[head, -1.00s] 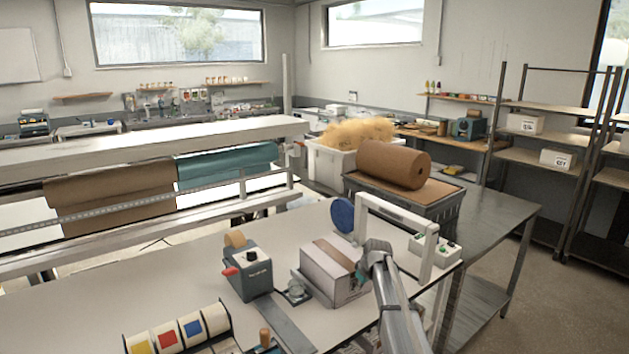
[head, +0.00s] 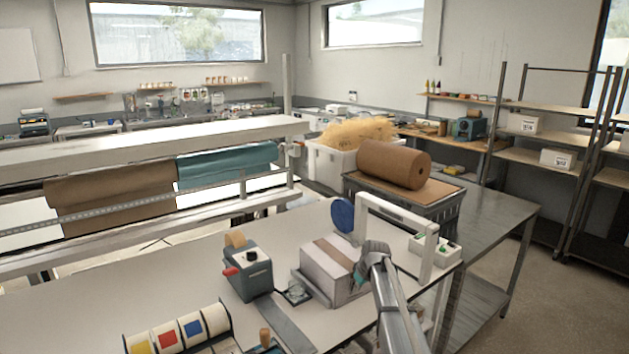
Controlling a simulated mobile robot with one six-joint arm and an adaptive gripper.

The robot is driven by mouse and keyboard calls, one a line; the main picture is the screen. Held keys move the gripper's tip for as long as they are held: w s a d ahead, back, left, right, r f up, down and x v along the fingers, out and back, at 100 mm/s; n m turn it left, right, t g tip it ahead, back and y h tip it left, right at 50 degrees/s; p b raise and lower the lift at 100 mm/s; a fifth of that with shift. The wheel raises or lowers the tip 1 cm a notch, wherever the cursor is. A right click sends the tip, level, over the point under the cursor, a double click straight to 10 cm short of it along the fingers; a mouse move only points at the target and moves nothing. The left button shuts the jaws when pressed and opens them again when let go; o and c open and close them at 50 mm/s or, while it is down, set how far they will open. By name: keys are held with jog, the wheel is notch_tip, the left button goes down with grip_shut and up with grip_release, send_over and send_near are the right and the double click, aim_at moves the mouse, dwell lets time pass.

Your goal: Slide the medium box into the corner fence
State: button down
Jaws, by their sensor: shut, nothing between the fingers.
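The medium box (head: 330,272) is white with a brown tape strip across its top. It sits upright on the white worktable, in front of a white arch-shaped frame. My gripper (head: 360,280) is shut and empty at the box's right side, low beside its right face. Whether its fingertips touch the box I cannot tell, as my arm covers part of that side.
The arch frame (head: 402,214), a blue disc (head: 342,215) and a control box (head: 434,250) stand behind. Label rolls (head: 180,331) lie front left.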

aim_at(335, 302)
jog(key=shift+s+a, duration=0.3)
jog(key=shift+a, duration=0.4)
jog(key=shift+s+a, duration=0.25)
jog(key=shift+a, duration=0.4)
dwell(0.9)
jog(key=shift+s+a, duration=0.45)
jog(key=shift+s, duration=0.1)
dwell(0.7)
jog(key=shift+s+a, duration=0.3)
jog(key=shift+a, duration=0.35)
jog(key=shift+s+a, duration=0.3)
jog(key=shift+a, duration=0.35)
dwell(1.0)
jog(key=shift+s+a, duration=0.3)
jog(key=shift+s+a, duration=0.15)
jog(key=shift+s, duration=0.1)
dwell(0.5)
jog(key=shift+s, duration=0.1)
dwell(0.3)
jog(key=shift+s+d, duration=0.6)
jog(key=shift+s, duration=0.15)
